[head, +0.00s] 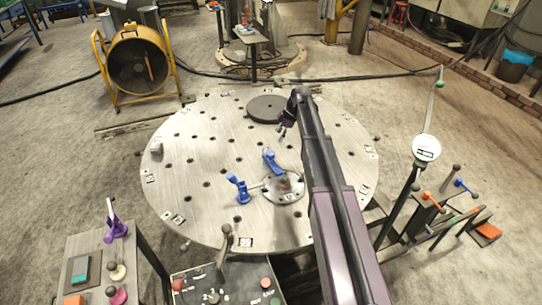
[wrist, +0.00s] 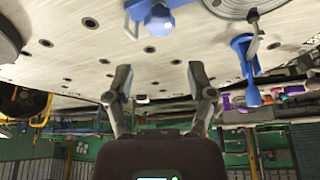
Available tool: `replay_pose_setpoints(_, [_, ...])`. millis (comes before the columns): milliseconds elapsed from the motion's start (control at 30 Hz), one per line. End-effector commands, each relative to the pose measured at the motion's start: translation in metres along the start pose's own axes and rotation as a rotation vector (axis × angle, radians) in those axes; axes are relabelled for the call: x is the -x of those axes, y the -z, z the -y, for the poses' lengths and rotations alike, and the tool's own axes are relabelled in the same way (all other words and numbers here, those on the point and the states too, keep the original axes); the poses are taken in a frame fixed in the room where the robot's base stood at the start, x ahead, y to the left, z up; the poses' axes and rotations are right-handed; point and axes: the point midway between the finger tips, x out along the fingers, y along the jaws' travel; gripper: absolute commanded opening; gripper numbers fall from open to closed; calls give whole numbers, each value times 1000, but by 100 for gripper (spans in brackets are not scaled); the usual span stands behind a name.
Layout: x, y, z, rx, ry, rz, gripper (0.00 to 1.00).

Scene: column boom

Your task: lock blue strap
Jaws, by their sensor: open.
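A round metal table (head: 205,130) with many holes carries a small grey hub disc (head: 285,190). A blue part (head: 271,162) leans over the hub, and a second blue part (head: 238,189) stands left of it, joined toward the hub by a thin rod. I cannot tell which is the strap. The wrist view, which looks upside down, shows the first part (wrist: 150,15) cut off at the top and the second (wrist: 246,58) at right. My gripper (head: 283,131) is open and empty beyond the blue parts; its fingers (wrist: 161,92) are spread and touch neither.
A dark round plate (head: 267,108) lies at the table's far side. A small grey block (head: 156,148) stands at the left rim. A post with a round white gauge (head: 426,148) and a bench with coloured handles (head: 435,202) stand at right. The table's left half is mostly clear.

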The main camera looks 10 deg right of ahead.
Motion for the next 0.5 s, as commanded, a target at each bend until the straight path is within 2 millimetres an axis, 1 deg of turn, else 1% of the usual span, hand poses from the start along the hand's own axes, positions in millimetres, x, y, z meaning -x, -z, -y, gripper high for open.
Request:
replay_pose_setpoints(33, [-8, -1, 0, 0, 0, 0, 71])
replay_pose_setpoints(500, [-46, -2, 0, 0, -1, 0, 71])
